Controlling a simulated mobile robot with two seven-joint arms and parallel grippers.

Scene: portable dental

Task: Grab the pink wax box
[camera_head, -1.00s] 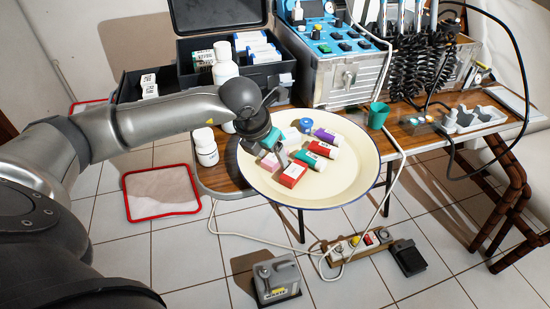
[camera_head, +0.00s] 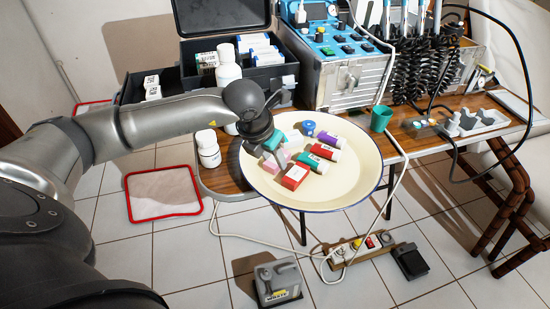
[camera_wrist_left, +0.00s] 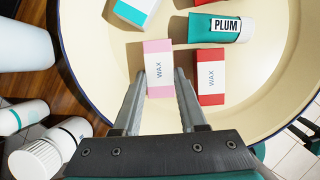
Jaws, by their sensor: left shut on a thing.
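The pink wax box (camera_wrist_left: 158,68), white and pink with the word WAX, is between the two fingers of my left gripper (camera_wrist_left: 159,80) in the left wrist view. In the head view my left gripper (camera_head: 277,156) is over the left part of the cream tray (camera_head: 340,190), and the pink box is partly hidden there. A red wax box (camera_wrist_left: 210,75) lies close to its right, just beside the right finger. My right gripper is not in view.
A teal-and-white wax box (camera_wrist_left: 137,10) and a teal PLUM tube (camera_wrist_left: 218,28) lie near the pink box. White bottles (camera_head: 208,148) stand left of the tray.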

